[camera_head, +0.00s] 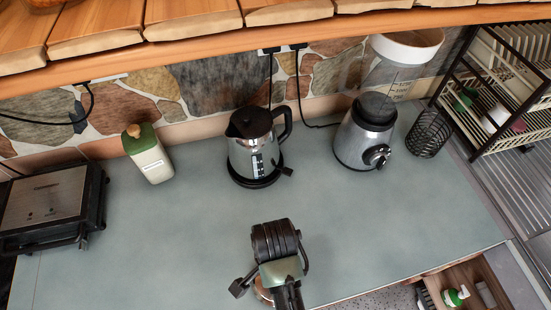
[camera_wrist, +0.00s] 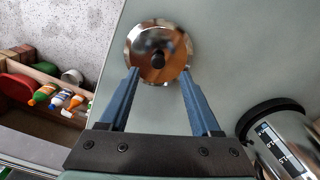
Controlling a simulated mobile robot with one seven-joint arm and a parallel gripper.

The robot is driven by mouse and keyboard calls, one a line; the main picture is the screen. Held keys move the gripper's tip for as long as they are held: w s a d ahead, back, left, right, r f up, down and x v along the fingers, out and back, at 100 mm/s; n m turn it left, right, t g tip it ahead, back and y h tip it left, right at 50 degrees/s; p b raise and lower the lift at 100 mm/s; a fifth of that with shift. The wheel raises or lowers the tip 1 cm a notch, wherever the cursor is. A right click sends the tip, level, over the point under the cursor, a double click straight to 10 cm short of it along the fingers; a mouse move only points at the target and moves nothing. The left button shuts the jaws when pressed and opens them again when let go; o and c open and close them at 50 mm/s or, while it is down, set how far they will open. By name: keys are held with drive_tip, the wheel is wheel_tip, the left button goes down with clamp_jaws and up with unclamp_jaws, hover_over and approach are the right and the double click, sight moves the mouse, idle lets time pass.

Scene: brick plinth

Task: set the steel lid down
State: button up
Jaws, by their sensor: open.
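The round steel lid (camera_wrist: 142,41) with a black knob (camera_wrist: 158,61) lies knob up on the grey-green counter (camera_wrist: 225,50), close to its front edge, in the wrist view. My gripper (camera_wrist: 160,72) is open above it. Its two blue fingers are apart, one on each side of the knob, with gaps between them and the knob. In the head view only a sliver of the lid (camera_head: 262,294) shows beside my gripper, at the bottom middle; my arm hides the rest and the fingertips.
A steel kettle (camera_head: 250,150), a blender base (camera_head: 362,140) and a green-topped canister (camera_head: 149,155) stand along the back. A grill press (camera_head: 45,205) is at left, a black wire holder (camera_head: 429,133) at right. An open drawer with bottles (camera_wrist: 58,98) lies beyond the front edge.

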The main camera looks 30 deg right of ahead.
drive_tip(key=shift+s+f+p, duration=0.15)
drive_tip(key=shift+f+p, duration=0.55)
drive_tip(key=shift+f, duration=2.1)
drive_tip(key=shift+c, duration=0.2)
clamp_jaws()
